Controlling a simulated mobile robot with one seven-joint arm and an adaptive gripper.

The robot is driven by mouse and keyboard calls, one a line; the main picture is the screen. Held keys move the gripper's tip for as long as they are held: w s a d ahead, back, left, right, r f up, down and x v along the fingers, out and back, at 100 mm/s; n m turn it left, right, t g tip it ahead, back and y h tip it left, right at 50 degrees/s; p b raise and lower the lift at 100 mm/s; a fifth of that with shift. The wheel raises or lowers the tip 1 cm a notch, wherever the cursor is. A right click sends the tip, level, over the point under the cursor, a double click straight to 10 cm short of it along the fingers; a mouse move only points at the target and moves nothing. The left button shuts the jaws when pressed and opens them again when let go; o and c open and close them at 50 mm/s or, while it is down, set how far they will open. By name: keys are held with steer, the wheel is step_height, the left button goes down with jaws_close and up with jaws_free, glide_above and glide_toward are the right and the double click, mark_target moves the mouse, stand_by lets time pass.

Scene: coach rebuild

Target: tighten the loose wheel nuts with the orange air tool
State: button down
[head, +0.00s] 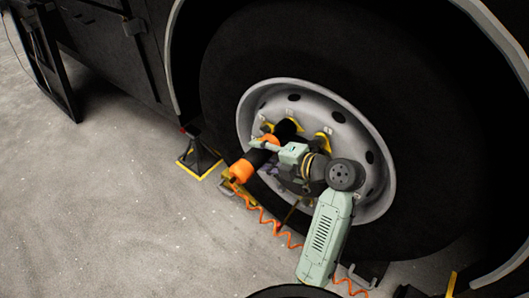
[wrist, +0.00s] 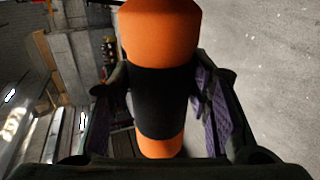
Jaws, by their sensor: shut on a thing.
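The orange air tool (head: 240,171) has orange ends and a black middle band; it also shows large in the wrist view (wrist: 165,35). My gripper (head: 262,150) is shut around its black band, with purple-padded fingers on both sides in the wrist view (wrist: 158,100). The tool's dark front end points at the hub of the grey wheel (head: 248,112). Yellow markers (head: 324,142) stand at several wheel nuts around the hub. My gripper and arm hide the lower nuts. I cannot tell whether the tool's front end is on a nut.
A coiled orange hose (head: 270,222) runs from the tool down along the floor. A black stand with a yellow-edged base (head: 200,163) is left of the tyre (head: 225,75). The black coach body (head: 110,50) overhangs above. Grey floor (head: 130,220) is open at left.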

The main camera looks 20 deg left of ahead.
mark_target(251, 170)
steer(key=shift+s+a+r+b, duration=0.1)
steer(key=shift+s+a+b, duration=0.3)
steer(key=shift+s, duration=0.6)
steer(key=shift+s+a+b, duration=0.35)
steer(key=shift+s+b, duration=0.05)
steer(key=shift+s, duration=0.55)
steer(key=shift+s+a+r+b, duration=0.1)
steer(key=shift+s+a+b, duration=0.3)
steer(key=shift+s, duration=0.6)
steer(key=shift+r, duration=0.1)
